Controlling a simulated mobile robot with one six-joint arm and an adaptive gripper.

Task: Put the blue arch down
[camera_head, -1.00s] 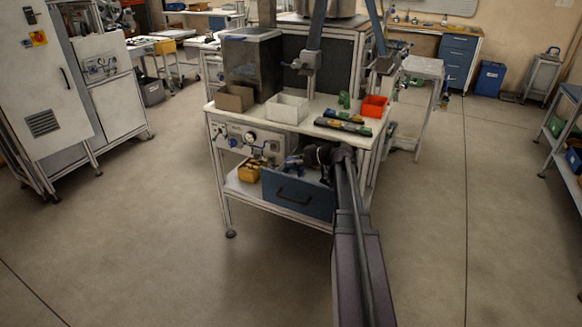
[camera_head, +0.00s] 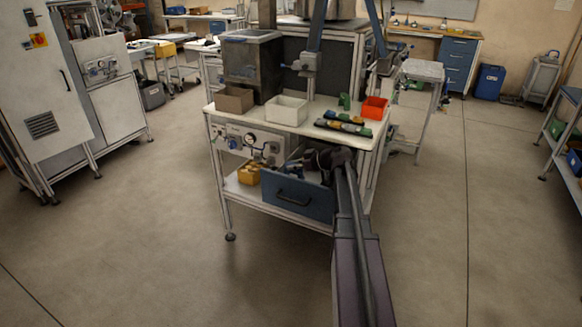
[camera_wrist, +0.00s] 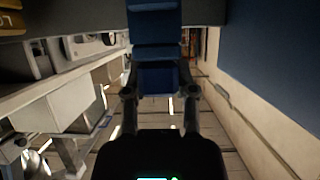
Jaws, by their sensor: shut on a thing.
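In the wrist view the blue arch (camera_wrist: 157,52) is between the two fingertips of my gripper (camera_wrist: 160,92), which is shut on it. The arch reaches to the top edge of that view. In the head view my gripper (camera_head: 318,160) is at the open blue drawer (camera_head: 296,197), by its right end and behind its front. There my arm and the drawer front hide most of the gripper and the arch. I cannot tell whether the arch touches the drawer floor.
Above the drawer, the bench top carries a brown box (camera_head: 234,99), a white bin (camera_head: 287,110), a red bin (camera_head: 375,107) and dark bars with coloured parts (camera_head: 343,126). A yellow bin (camera_head: 249,173) stands on the lower shelf. A broad blue surface (camera_wrist: 280,65) fills the wrist view's right.

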